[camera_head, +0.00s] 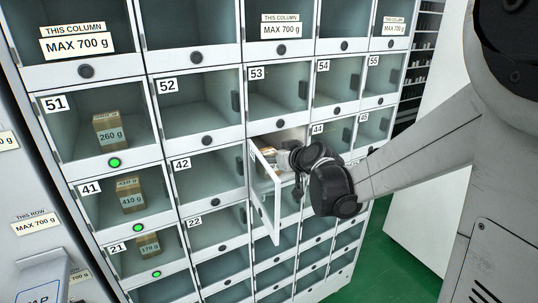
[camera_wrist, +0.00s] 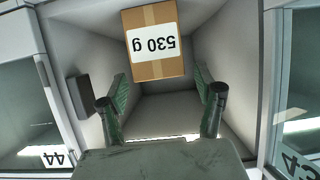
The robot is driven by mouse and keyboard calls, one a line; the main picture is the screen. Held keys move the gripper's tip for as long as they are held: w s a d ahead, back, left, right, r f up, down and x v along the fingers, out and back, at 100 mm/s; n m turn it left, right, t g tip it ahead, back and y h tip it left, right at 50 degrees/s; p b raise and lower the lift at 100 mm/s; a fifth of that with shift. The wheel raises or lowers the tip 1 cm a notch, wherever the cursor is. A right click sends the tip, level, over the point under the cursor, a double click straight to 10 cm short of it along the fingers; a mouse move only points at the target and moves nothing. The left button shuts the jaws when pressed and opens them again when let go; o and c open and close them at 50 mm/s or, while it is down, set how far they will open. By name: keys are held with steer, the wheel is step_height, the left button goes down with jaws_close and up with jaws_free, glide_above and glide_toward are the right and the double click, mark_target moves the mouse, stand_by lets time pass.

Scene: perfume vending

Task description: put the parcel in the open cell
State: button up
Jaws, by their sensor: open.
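The brown parcel (camera_wrist: 155,65) with a white "530 g" label is inside the open cell (camera_wrist: 155,107), between cells 42 and 44. The wrist view shows the label upside down. In the head view, a small part of the parcel (camera_head: 267,165) shows behind the door glass. My gripper (camera_wrist: 158,78) is open in the cell mouth, its green-padded fingers apart on either side of the parcel's near end. A gap shows beside each finger; contact is not visible. The cell's glass door (camera_head: 264,194) is swung outward, left of my gripper in the head view.
Closed glass-fronted cells surround the open one, including cell 42 (camera_head: 208,181) and cell 53 (camera_head: 277,94). Parcels of 260 g (camera_head: 110,133), 410 g (camera_head: 130,196) and 170 g (camera_head: 149,246) sit in the left column. Green floor (camera_head: 382,262) shows at lower right.

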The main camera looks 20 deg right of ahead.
steer(key=v, duration=0.8)
steer(key=shift+s, duration=0.4)
steer(key=shift+d+r, duration=0.1)
steer(key=shift+r, duration=0.05)
